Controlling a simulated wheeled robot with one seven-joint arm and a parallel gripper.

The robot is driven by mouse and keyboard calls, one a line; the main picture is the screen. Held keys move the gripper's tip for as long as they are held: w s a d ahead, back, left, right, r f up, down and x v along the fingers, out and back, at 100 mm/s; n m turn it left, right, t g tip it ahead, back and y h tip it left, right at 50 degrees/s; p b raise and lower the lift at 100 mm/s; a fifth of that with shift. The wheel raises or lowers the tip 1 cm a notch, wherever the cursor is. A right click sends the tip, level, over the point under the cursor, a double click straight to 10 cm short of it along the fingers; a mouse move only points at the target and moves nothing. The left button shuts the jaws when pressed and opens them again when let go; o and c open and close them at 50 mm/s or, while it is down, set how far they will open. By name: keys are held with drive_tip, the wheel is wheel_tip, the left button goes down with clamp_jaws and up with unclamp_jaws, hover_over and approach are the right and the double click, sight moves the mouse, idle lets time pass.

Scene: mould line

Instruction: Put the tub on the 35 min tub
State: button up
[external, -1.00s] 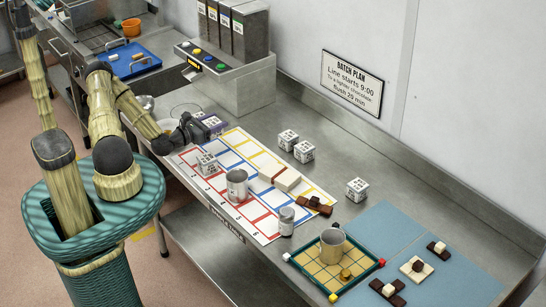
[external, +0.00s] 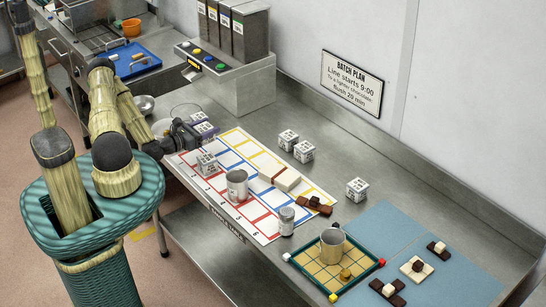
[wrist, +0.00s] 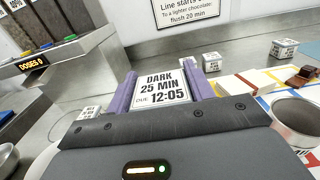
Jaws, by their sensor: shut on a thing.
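My gripper (wrist: 158,92) is shut on a white tub (wrist: 162,90) labelled DARK 25 MIN, DUE 12:05, with a purple finger on each side. In the external view my gripper (external: 203,124) is at the left end of the coloured grid sheet, and the held tub is mostly hidden. Other white labelled tubs stand on the bench: one on the sheet (external: 207,162), two behind it (external: 287,139) (external: 304,151), and one farther right (external: 357,189). Their labels are too small to read, so I cannot tell which is the 35 min tub.
A small tin (external: 286,222) and a green-edged tray (external: 311,268) with a mug stand to the right. The dispenser (external: 228,84) is behind my gripper.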

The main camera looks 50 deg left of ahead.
drive_tip(key=shift+f+p, duration=0.4)
drive_tip(key=shift+f, duration=1.15)
drive_tip(key=shift+f+p, duration=0.55)
drive_tip(key=shift+f, duration=1.55)
drive_tip(key=shift+f, duration=0.15)
drive_tip(key=o, duration=1)
drive_tip(key=shift+s, duration=0.1)
